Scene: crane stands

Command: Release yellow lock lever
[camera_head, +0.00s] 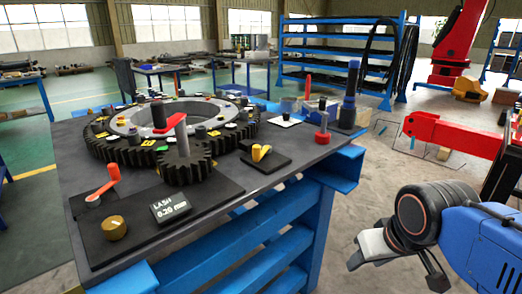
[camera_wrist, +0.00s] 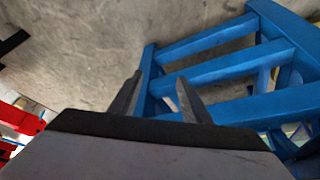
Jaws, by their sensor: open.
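The yellow lock lever (camera_head: 260,153) sits on a small dark plate near the right edge of the workbench top, beside the small black gear (camera_head: 184,168). My gripper (camera_head: 398,270) is to the right of the bench, apart from it and lower than its top. In the wrist view its two fingers (camera_wrist: 158,98) are spread with nothing between them.
The bench top (camera_head: 210,205) carries a large gear ring (camera_head: 97,148), a red-handled crank (camera_head: 107,180), a brass knob (camera_head: 114,228), a display block (camera_head: 170,207) and a red post (camera_head: 323,130). A blue bracket (camera_head: 343,168) juts from the bench's right side. Floor between bench and arm is clear.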

